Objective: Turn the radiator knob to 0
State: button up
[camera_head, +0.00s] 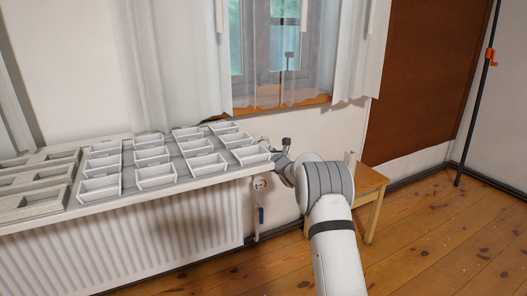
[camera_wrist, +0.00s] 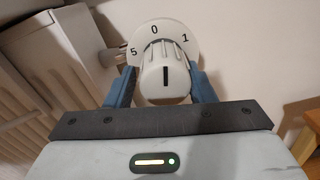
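The radiator knob (camera_wrist: 165,80) is a white ribbed cylinder in the wrist view. A black line on its face stands nearly upright, pointing roughly towards the 0. Behind it a white dial plate (camera_wrist: 177,28) shows 5, 0 and 1; the rest of its scale is hidden. My gripper (camera_wrist: 164,76) has one blue finger on each side of the knob, and the fingertips appear to touch its sides. In the head view, my gripper (camera_head: 275,174) is beside the radiator's right end, and its fingers are hard to make out.
The white radiator (camera_head: 130,230) stands below a shelf (camera_head: 75,208) bearing several pale trays (camera_head: 155,175). A wooden stool (camera_head: 372,185) stands behind my arm to the right. A dark pole (camera_head: 477,95) leans at the far right. The wooden floor (camera_head: 430,235) at right is clear.

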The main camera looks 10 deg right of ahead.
jog(key=shift+o, duration=1.4)
jog(key=shift+d+r, duration=0.15)
jog(key=shift+s+d+r, duration=0.1)
jog(key=shift+s, duration=0.15)
jog(key=p+v, duration=0.2)
jog(key=v, duration=0.5)
jog(key=shift+s, duration=0.15)
